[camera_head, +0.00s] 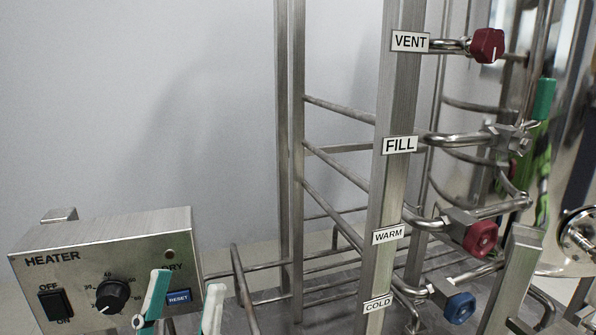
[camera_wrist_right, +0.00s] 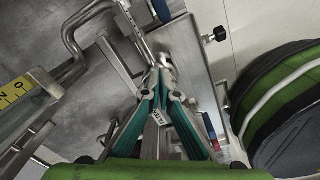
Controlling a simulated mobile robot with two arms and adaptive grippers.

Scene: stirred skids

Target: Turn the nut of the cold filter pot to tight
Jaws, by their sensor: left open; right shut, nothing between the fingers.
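My left gripper (camera_head: 186,290) shows at the bottom of the head view, with two teal-and-white fingers apart and nothing between them, in front of the heater box. My right gripper (camera_wrist_right: 163,74) is shut and empty in the right wrist view, its teal fingers meeting at the tips. The tips are by a small bright metal fitting (camera_wrist_right: 165,60); I cannot tell whether they touch it. I cannot make out for sure the cold filter pot or its nut in either view. A COLD label (camera_head: 378,303) is on the steel post, with a blue knob (camera_head: 459,307) to its right.
The heater box (camera_head: 100,255) with a dial and switches stands at left. The steel post (camera_head: 398,185) carries VENT, FILL and WARM labels. Red knobs (camera_head: 487,45) and (camera_head: 480,238), pipes and rails crowd the right side. The grey wall at upper left is clear.

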